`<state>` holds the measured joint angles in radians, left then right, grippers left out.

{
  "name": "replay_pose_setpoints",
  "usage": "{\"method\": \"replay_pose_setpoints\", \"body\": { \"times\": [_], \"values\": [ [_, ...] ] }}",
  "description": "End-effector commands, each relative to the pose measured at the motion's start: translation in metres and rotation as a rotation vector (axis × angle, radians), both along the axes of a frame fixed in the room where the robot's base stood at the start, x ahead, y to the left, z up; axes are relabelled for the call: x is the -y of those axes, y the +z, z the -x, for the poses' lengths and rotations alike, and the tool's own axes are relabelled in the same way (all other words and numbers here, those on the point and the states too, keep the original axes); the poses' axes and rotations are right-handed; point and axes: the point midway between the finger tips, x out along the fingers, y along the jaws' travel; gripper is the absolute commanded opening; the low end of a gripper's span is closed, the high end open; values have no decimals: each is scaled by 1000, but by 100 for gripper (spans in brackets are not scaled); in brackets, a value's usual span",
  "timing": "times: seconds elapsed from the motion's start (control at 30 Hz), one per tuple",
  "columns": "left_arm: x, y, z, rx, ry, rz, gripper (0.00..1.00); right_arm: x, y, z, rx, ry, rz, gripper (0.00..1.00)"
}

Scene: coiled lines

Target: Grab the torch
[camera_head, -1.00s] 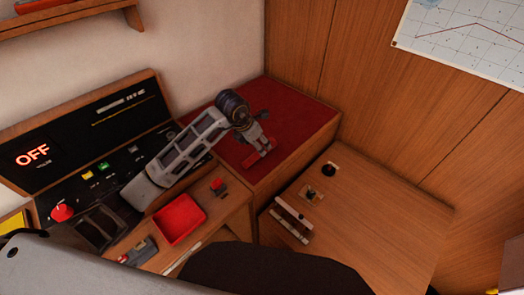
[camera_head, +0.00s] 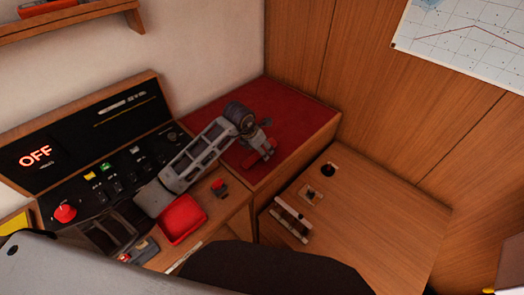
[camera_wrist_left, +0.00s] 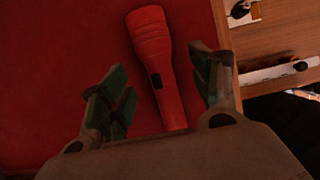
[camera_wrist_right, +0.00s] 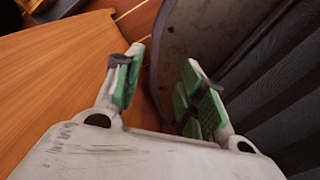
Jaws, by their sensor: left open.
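The red torch (camera_wrist_left: 158,65) lies on a dark red mat (camera_wrist_left: 50,60). It has a wide ribbed head and a dark switch on its body. My left gripper (camera_wrist_left: 160,98) is open, with its fingers on either side of the torch body and gaps showing. In the head view my left gripper (camera_head: 258,150) is over the red-topped surface (camera_head: 300,108) and hides part of the torch (camera_head: 262,158). My right gripper (camera_wrist_right: 160,85) is open and empty in the right wrist view, away from the torch, near a dark curved seat-like thing.
A control panel with an OFF display (camera_head: 35,155) stands at the left. A red tray (camera_head: 181,220) and a small red-topped item (camera_head: 219,187) are on the wooden ledge. A wooden desk (camera_head: 380,215) with small fittings is at the right; a shelf (camera_head: 70,18) is above.

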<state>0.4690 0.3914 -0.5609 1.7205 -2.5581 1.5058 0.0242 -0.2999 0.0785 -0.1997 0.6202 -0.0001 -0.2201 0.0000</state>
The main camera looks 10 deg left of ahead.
Motion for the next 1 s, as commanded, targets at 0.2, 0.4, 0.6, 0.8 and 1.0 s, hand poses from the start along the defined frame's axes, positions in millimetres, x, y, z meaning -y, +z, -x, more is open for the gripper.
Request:
{"method": "replay_pose_setpoints", "body": {
  "times": [0.2, 0.4, 0.6, 0.8, 1.0],
  "values": [
    [2, -11, -3, -1, 1, -1, 63, 1, 2, 0, -1, 1, 1, 40],
    [2, -11, -3, 0, 0, -1, 63, 2, 1, 0, -1, 1, 2, 40],
    [2, -11, -3, 0, 0, -1, 63, 2, 1, 0, -1, 1, 2, 40],
    [2, -11, -3, 0, 0, -1, 44, 2, 1, 0, -1, 1, 2, 40],
    [2, -11, -3, 0, 0, -1, 18, 2, 1, 0, -1, 1, 2, 40]
  ]
}}
